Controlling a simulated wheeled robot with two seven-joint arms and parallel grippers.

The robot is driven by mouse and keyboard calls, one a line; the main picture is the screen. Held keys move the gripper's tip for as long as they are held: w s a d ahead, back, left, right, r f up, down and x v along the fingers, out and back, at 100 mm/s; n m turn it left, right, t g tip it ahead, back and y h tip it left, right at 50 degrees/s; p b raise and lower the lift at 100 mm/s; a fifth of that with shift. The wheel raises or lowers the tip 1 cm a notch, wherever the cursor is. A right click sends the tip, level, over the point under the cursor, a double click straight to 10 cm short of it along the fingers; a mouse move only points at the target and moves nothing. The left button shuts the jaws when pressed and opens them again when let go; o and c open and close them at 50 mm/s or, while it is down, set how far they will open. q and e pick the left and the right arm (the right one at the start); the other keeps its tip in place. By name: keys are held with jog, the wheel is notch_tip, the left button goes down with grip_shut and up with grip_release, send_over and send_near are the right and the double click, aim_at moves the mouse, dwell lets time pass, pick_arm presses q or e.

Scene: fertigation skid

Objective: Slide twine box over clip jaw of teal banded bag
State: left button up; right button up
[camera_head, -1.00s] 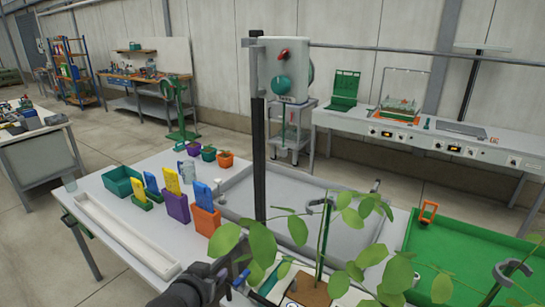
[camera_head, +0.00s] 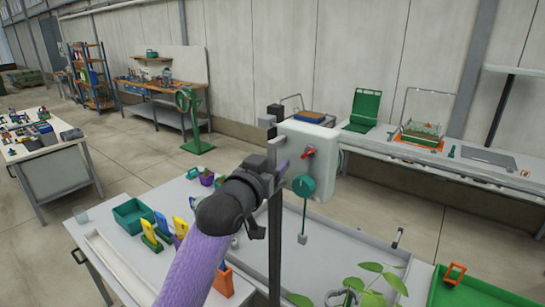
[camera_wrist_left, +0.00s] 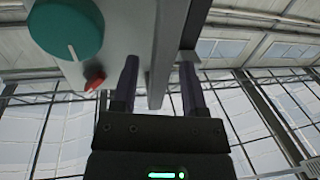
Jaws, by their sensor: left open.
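A pale grey box (camera_head: 322,160) with a red lever (camera_head: 308,153) sits high on a dark upright post (camera_head: 275,248). A teal round knob (camera_head: 303,186) is on its front, with a thin line and small teal piece (camera_head: 303,239) below it. I cannot tell whether this is the twine box. My left gripper (camera_head: 273,170) is raised at the post, just left of the box. In the left wrist view its fingers (camera_wrist_left: 158,80) are open, with the box's edge and a grey bar showing between and beyond them; contact is unclear. I cannot make out a teal banded bag or clip jaw.
A table below holds a green bin (camera_head: 132,216), colored pots with yellow and blue cards, a white trough and a grey tray (camera_head: 345,245). Plant leaves (camera_head: 370,283) rise at the front. A green tray (camera_head: 470,290) with an orange clip-like piece (camera_head: 455,273) is at right.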

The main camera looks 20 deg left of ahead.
pick_arm(q)
jog(key=shift+w, duration=0.15)
grip_shut()
dwell(1.4)
